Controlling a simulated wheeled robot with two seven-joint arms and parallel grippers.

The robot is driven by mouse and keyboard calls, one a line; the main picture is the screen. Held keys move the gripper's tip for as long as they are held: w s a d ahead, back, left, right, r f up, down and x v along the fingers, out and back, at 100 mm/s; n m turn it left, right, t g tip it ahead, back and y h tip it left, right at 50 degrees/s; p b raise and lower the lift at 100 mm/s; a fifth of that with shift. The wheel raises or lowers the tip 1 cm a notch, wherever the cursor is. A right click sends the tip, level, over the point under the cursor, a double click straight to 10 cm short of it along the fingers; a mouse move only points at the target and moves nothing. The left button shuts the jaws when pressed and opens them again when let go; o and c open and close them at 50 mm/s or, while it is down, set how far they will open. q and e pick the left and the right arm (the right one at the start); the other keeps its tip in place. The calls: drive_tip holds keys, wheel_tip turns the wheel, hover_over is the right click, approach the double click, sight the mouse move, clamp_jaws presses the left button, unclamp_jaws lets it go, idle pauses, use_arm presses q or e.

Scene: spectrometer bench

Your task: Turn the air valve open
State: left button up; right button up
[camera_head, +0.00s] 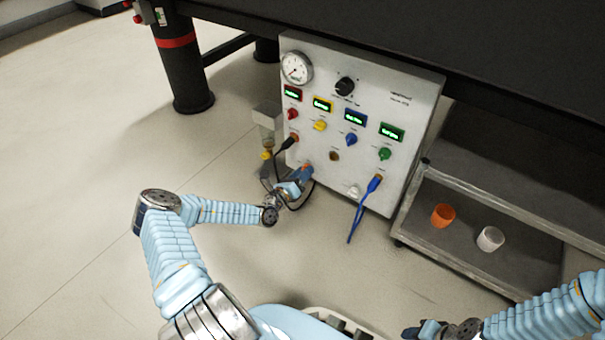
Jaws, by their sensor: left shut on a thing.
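A light grey control panel (411,92) stands under the dark table. My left gripper (304,173) is at its lower left corner, shut on a small orange part (308,167) that the fingers mostly hide. I cannot tell for sure that this part is the air valve. A small unit with a clear bowl (267,125) and a yellow end (267,155) is on the panel's left side, apart from the fingers. My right gripper (428,329) is low at the bottom edge, away from the panel; its jaws are not clear.
The panel carries a gauge (297,67), a black knob (345,86), coloured knobs and lit displays. A black cable hangs close to my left gripper, and a blue cable (361,212) hangs further right. A cart (460,245) at the right holds orange and white cups.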

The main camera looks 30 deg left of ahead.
use_arm(q)
drive_tip(key=shift+s+d+m+p, duration=0.1)
drive_tip(key=shift+d+m+p, duration=0.05)
drive_tip(key=shift+m+p, duration=7.8)
drive_tip(key=shift+m+b, duration=0.65)
drive_tip(key=shift+m, duration=0.1)
drive_tip(key=o, duration=1)
drive_tip(key=shift+o, duration=0.2)
